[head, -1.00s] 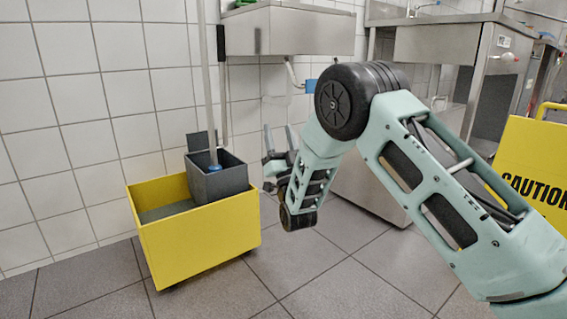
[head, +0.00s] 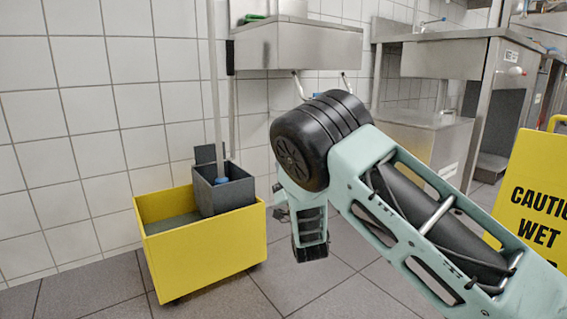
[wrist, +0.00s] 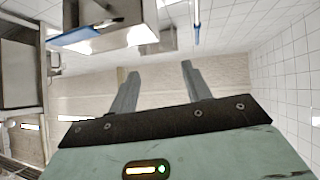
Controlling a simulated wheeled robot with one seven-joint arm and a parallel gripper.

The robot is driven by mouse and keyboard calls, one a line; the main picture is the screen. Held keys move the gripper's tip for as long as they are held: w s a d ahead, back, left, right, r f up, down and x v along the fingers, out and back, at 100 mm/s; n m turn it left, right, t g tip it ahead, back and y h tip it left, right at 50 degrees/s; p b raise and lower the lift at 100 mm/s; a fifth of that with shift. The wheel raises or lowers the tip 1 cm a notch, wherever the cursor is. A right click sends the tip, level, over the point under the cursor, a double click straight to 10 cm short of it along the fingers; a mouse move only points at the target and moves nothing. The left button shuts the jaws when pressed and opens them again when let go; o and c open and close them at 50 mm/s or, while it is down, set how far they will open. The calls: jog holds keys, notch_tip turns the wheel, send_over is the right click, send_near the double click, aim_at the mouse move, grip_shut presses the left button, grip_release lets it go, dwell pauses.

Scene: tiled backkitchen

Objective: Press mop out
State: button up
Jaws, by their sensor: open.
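The yellow mop bucket (head: 205,254) stands on the floor by the tiled wall. A dark grey press (head: 234,196) sits on its right side, with a flat plate (head: 205,154) rising at the back. The mop's pale handle (head: 215,80) stands upright in the press, with a blue part (head: 221,181) at its foot; the mop head is hidden inside. My gripper (head: 279,203) is right of the bucket, apart from it and mostly hidden by my arm. In the wrist view my gripper (wrist: 156,68) is open, with nothing between its two fingers.
A steel sink (head: 297,46) hangs on the wall behind, with pipes below. A steel counter (head: 440,58) stands at the back right. A yellow caution sign (head: 530,200) is at the right edge. Tiled floor is clear in front of the bucket.

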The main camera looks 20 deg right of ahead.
jog(key=w+a+r+m+g+p, duration=0.15)
jog(key=a+r+g+p, duration=0.3)
jog(key=g+p, duration=0.5)
jog(key=s+a+r+n+g+y+p, duration=0.4)
jog(key=s+a+g+p, duration=0.4)
jog(key=s, duration=0.5)
jog(key=s+a+r+n+g+p, duration=0.1)
jog(key=s+r+n+g+p, duration=0.15)
jog(key=s, duration=0.45)
jog(key=s+a+r+n+g+p, duration=0.1)
jog(key=s+g+p, duration=0.2)
jog(key=s, duration=0.5)
jog(key=s+d+r+n+g+h+p, duration=0.2)
jog(key=s+d+r+g+p, duration=0.1)
jog(key=s, duration=0.5)
jog(key=s+d+r+n+g+h+p, duration=0.1)
jog(key=s+d+r+n+g+p, duration=0.2)
jog(key=s, duration=0.5)
notch_tip(320, 180, up, 37)
jog(key=t+p, duration=0.1)
jog(key=p, duration=3.5)
jog(key=shift+f+m+p, duration=0.2)
jog(key=shift+m+p, duration=0.1)
